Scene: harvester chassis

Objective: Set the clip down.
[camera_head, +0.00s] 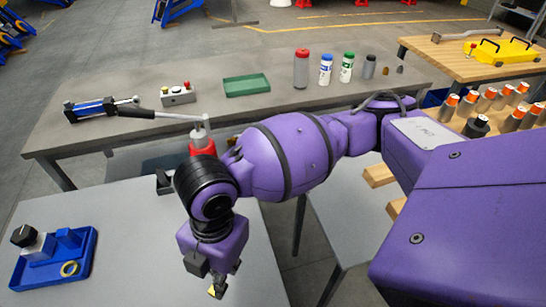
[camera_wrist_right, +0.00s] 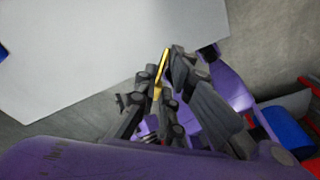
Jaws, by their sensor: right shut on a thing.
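The clip is a small yellow piece between the fingertips of my right gripper (camera_head: 213,281). In the head view the clip (camera_head: 213,291) shows only as a yellow bit at the gripper's tip. In the right wrist view the clip (camera_wrist_right: 163,65) is a thin upright strip, pinched by the dark fingers of my right gripper (camera_wrist_right: 168,72). The gripper points down over the pale near table (camera_head: 135,220), near its right side in the head view. I cannot tell how far the clip is above the surface. My left gripper is not in view.
A blue tray (camera_head: 88,262) with a grey block, a dark knob and a yellow ring is at the table's left. A grey bench (camera_head: 215,100) behind holds a green tray (camera_head: 246,85), bottles and a hand pump (camera_head: 103,108). The near table's middle is clear.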

